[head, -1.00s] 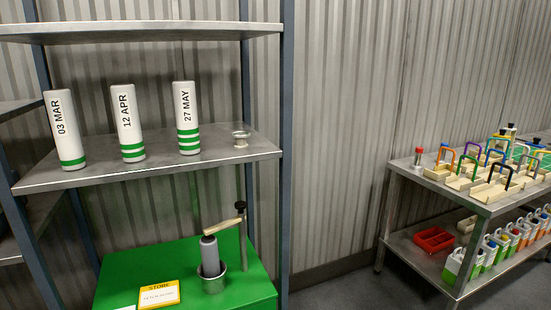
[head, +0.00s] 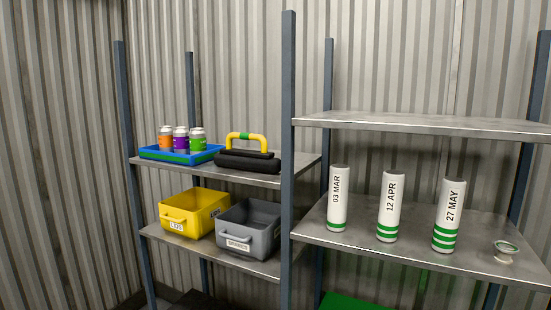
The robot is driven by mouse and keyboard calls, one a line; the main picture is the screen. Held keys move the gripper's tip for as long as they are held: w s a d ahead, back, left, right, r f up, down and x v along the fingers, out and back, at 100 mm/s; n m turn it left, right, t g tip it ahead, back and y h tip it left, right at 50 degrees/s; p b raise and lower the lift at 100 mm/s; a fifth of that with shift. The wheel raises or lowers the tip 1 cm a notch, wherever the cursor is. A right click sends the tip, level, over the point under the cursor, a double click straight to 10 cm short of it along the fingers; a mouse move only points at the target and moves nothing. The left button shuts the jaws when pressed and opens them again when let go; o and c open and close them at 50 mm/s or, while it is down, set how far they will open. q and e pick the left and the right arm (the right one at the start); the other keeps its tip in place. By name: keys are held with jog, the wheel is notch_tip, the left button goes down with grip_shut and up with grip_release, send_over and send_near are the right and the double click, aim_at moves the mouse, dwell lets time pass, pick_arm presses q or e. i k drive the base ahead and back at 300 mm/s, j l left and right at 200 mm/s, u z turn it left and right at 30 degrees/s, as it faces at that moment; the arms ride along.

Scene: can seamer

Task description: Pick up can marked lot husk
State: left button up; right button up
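Several small cans stand in a blue tray (head: 150,152) on the upper shelf of the left rack. One has an orange label (head: 165,140), one a purple label (head: 181,141) and one a green label (head: 197,140). Any lot marking on them is too small to read, so I cannot tell which one is marked husk. Neither of my grippers is in view.
A black case with a yellow and green handle (head: 246,143) sits right of the tray. Below are a yellow bin (head: 181,224) and a grey bin (head: 236,240). The right rack holds white dated cylinders (head: 338,200) and a small metal cup (head: 505,252). Rack posts (head: 287,160) stand between.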

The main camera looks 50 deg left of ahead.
aim_at(197, 139)
jog(key=u, duration=1.65)
